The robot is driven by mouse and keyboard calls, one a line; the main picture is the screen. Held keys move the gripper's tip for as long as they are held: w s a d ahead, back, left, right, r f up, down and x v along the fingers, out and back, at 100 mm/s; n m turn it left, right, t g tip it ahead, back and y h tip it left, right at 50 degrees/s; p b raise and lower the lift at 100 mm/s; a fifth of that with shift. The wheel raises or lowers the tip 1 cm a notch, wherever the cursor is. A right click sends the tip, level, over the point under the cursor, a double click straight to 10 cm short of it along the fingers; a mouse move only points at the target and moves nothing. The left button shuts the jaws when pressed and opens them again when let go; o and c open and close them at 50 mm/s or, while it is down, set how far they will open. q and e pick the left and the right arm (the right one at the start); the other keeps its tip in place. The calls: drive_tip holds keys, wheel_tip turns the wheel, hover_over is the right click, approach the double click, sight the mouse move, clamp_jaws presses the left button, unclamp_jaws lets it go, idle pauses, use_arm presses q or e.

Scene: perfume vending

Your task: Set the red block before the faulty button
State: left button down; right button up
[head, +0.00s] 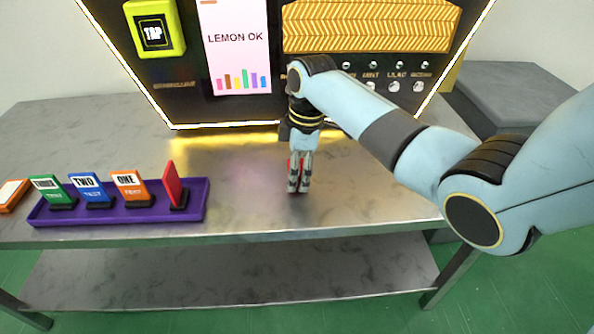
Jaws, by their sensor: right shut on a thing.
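My right gripper (299,188) points down over the metal table in front of the machine. It is shut on the red block (296,163), of which only a little red shows between the fingers. I cannot tell whether the block touches the table. The machine has a row of buttons, among them a MINT button (367,87), a LILAC button (393,87) and a rightmost button (418,87). My right arm covers the left part of the row. No button stands out as faulty. The screen (236,45) reads "LEMON OK". My left gripper is out of view.
A purple tray (120,216) at the table's front left holds green, blue and orange cards and a red card (175,186). Another orange card (12,195) lies left of it. A yellow TAP reader (154,30) is on the machine. The table (370,195) is clear right of the gripper.

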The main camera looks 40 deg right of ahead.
drive_tip(key=o, duration=1.2)
drive_tip(key=shift+f, duration=0.1)
drive_tip(key=shift+c, duration=0.2)
wheel_tip(320, 180, up, 12)
drive_tip(key=d+p, duration=0.1)
drive_tip(key=p, duration=0.2)
drive_tip(key=shift+s+p, duration=0.35)
drive_tip(key=shift+d, duration=0.1)
